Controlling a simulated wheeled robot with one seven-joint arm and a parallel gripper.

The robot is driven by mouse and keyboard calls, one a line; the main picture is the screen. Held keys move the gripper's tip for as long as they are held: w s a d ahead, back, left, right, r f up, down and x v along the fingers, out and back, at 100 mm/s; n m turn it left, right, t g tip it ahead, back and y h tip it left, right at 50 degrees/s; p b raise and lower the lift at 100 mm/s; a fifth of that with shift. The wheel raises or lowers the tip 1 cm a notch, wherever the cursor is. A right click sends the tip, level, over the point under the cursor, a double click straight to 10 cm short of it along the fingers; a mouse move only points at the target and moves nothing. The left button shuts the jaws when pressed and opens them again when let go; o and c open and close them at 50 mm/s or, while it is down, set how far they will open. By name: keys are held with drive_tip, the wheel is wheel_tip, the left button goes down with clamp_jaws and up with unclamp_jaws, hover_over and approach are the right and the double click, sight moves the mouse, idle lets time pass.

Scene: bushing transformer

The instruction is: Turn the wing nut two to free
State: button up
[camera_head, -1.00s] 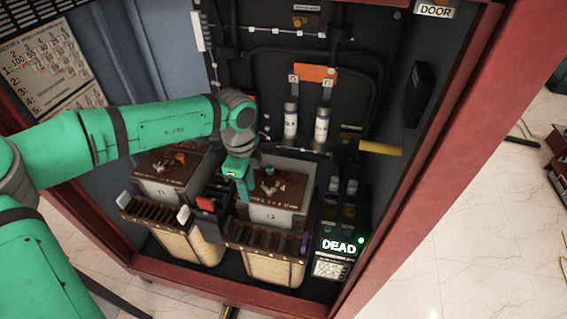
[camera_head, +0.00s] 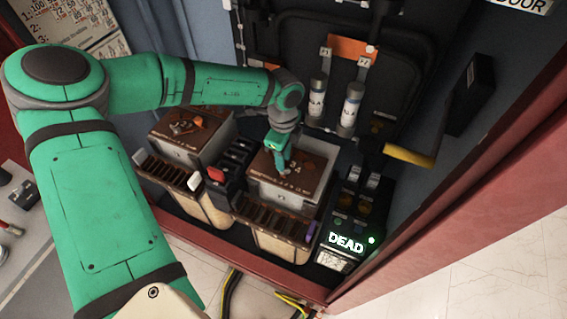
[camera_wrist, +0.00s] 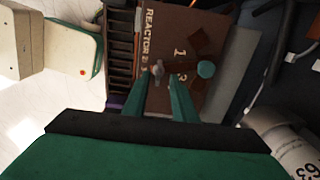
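My gripper (camera_head: 281,170) points down over the brown top plate (camera_head: 312,167) of the right-hand transformer block. In the wrist view its two fingers (camera_wrist: 163,76) are apart, with the brown plate showing between them. A small grey metal piece that looks like a wing nut (camera_wrist: 158,68) is at the left fingertip; I cannot tell whether they touch. White numbers are printed on the plate (camera_wrist: 195,20), but I cannot read which one belongs to this nut. In the head view my gripper hides the nut.
A second block (camera_head: 205,148) with orange-brown hardware stands at the left. A red-tipped black part (camera_head: 216,174) sits between the blocks. A lit "DEAD" display (camera_head: 346,243), two cylinders (camera_head: 351,105) and a yellow handle (camera_head: 409,155) are at the right. Red cabinet edges enclose them.

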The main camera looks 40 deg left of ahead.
drive_tip(key=shift+d+f, duration=0.2)
drive_tip(key=shift+f, duration=0.95)
drive_tip(key=shift+s+a+f, duration=0.2)
drive_tip(key=shift+a+f, duration=0.05)
drive_tip(key=shift+f, duration=0.3)
clamp_jaws()
drive_tip(key=shift+d, duration=0.1)
